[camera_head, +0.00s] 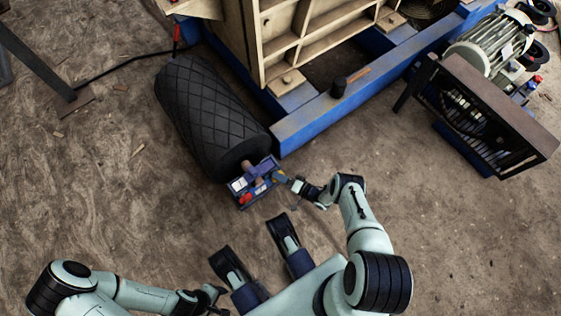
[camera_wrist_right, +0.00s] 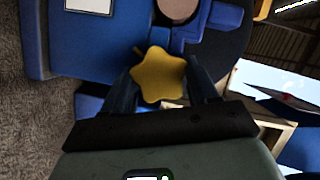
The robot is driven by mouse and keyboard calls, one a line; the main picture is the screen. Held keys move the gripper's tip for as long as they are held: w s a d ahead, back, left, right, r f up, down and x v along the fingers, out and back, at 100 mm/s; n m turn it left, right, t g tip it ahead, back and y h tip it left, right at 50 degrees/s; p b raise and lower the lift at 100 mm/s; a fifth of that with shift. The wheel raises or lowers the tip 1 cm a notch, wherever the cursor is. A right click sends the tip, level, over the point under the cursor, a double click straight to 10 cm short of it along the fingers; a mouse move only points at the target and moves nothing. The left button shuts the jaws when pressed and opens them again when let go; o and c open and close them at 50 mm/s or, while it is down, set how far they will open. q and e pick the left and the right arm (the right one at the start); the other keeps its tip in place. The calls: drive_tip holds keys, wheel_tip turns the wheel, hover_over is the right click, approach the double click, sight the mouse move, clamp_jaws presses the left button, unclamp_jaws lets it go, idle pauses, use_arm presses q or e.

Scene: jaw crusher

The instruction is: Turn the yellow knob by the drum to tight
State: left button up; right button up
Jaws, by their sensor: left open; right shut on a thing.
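The black drum (camera_head: 207,112) with a crossed tread lies beside the blue machine frame. A blue bracket (camera_head: 252,184) stands at the drum's near end. The yellow knob (camera_wrist_right: 158,74) is star-shaped and sits between the fingers of my right gripper (camera_wrist_right: 160,88) in the right wrist view. The right gripper is shut on it. In the head view the right gripper (camera_head: 290,182) reaches to the right side of the bracket, and the knob is small and mostly hidden there. My left gripper (camera_head: 216,296) is open and empty near the bottom edge, away from the drum.
The blue frame (camera_head: 330,115) of the crusher runs along the back right of the drum. A motor (camera_head: 490,45) and a dark guard (camera_head: 485,110) stand at the right. A dark post (camera_head: 35,62) stands at the left. The dirt ground (camera_head: 90,190) left of the drum is mostly clear.

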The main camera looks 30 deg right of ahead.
drive_tip(key=m+t+y, duration=0.1)
drive_tip(key=m, duration=0.3)
drive_tip(key=shift+w, duration=0.15)
drive_tip(key=shift+d+t, duration=0.1)
drive_tip(key=shift+t, duration=0.2)
idle(0.3)
drive_tip(key=o, duration=1.1)
drive_tip(key=shift+w, duration=0.1)
drive_tip(key=shift+c, duration=0.2)
use_arm(q)
drive_tip(key=shift+w+d+r+t+p, duration=0.15)
drive_tip(key=shift+w+r+p, duration=0.1)
drive_tip(key=shift+w, duration=0.15)
drive_tip(key=shift+w+a+r+t+p, duration=0.1)
drive_tip(key=shift+w+t+p, duration=0.1)
drive_tip(key=shift+w, duration=0.2)
use_arm(e)
drive_tip(key=v, duration=1.3)
drive_tip(key=shift+s, duration=0.3)
